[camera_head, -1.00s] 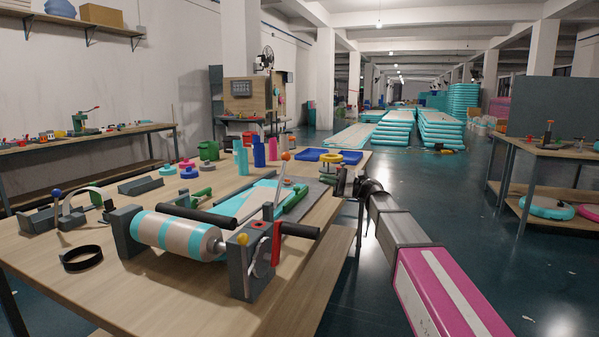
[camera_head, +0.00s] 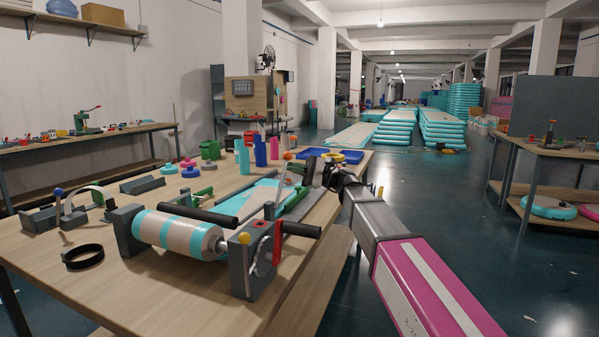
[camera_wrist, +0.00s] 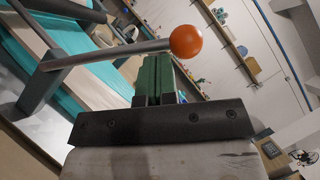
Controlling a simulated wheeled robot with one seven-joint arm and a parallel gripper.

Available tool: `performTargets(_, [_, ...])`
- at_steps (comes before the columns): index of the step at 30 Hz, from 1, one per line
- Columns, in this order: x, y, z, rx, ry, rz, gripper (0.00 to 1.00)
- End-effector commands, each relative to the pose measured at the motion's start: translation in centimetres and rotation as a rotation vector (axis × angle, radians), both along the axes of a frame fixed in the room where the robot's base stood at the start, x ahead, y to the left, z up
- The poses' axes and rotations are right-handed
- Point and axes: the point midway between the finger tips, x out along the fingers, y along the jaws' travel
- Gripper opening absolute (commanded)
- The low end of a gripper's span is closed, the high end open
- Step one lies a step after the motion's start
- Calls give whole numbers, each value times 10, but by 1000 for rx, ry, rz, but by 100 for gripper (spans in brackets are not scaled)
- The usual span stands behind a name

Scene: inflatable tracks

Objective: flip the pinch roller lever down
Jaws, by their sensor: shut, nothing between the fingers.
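In the head view my gripper (camera_head: 324,172) is to the right of the knob. A teal-and-beige striped roll (camera_head: 178,236) lies between the end blocks.
A red handle (camera_head: 277,243) and black rollers (camera_head: 200,214) are on the fixture. A blue-knobbed lever (camera_head: 59,193) and black ring (camera_head: 82,257) are at the left. Bottles (camera_head: 260,151) and blue trays (camera_head: 335,154) stand behind. Open floor lies to the right.

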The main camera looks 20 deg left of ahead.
Motion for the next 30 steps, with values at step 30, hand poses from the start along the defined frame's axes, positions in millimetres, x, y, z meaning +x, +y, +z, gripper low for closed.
performTargets(30, [-39,3,27,-26,-310,1,0])
